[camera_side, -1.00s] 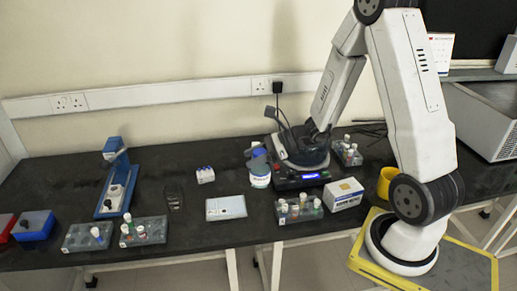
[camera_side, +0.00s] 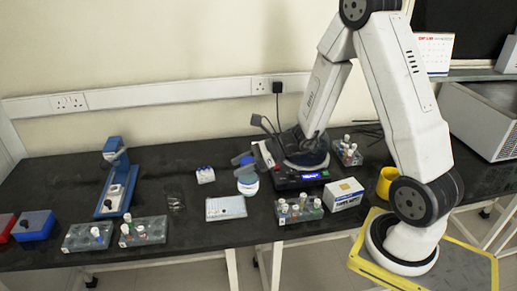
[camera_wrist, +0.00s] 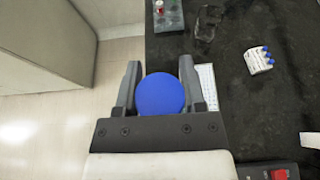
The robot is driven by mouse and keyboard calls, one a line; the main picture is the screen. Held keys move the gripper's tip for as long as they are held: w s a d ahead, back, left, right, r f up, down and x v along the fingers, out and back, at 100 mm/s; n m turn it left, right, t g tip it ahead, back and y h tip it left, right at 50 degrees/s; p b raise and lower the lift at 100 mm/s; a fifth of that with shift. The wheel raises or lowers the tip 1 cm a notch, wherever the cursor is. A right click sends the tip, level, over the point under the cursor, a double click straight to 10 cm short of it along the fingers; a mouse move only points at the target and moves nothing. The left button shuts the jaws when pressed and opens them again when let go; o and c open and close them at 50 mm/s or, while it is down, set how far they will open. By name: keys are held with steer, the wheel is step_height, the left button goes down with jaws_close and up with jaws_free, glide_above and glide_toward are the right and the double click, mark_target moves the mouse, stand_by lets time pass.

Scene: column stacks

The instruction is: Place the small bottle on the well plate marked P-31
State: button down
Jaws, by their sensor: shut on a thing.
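The small bottle (camera_side: 248,187) has a white body and a blue cap. In the side view it is at the middle of the bench, just behind and right of a flat pale plate (camera_side: 226,208). My gripper (camera_side: 251,164) is shut on the bottle near its top. In the wrist view the round blue cap (camera_wrist: 161,96) sits between the two fingers of my gripper (camera_wrist: 160,66). Part of the pale plate (camera_wrist: 207,84) shows beyond the right finger. Any marking on the plate is too small to read. I cannot tell how far the bottle is above the bench.
A small rack of blue-capped vials (camera_side: 205,175) stands behind the plate. A black device (camera_side: 300,179) is to the right, with a tube rack (camera_side: 299,210) and a white box (camera_side: 343,194) in front. More tube racks (camera_side: 143,232) are at the left.

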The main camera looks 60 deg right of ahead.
steer(key=w+f, duration=0.7)
steer(key=w, duration=0.2)
steer(key=shift+d+f, duration=0.2)
steer(key=shift+w, duration=0.1)
steer(key=shift+w+f, duration=0.15)
steer(key=shift+f, duration=0.8)
steer(key=shift+w+f, duration=0.1)
steer(key=shift+f, duration=0.8)
steer(key=shift+f, duration=0.15)
steer(key=shift+c, duration=0.9)
jaws_free()
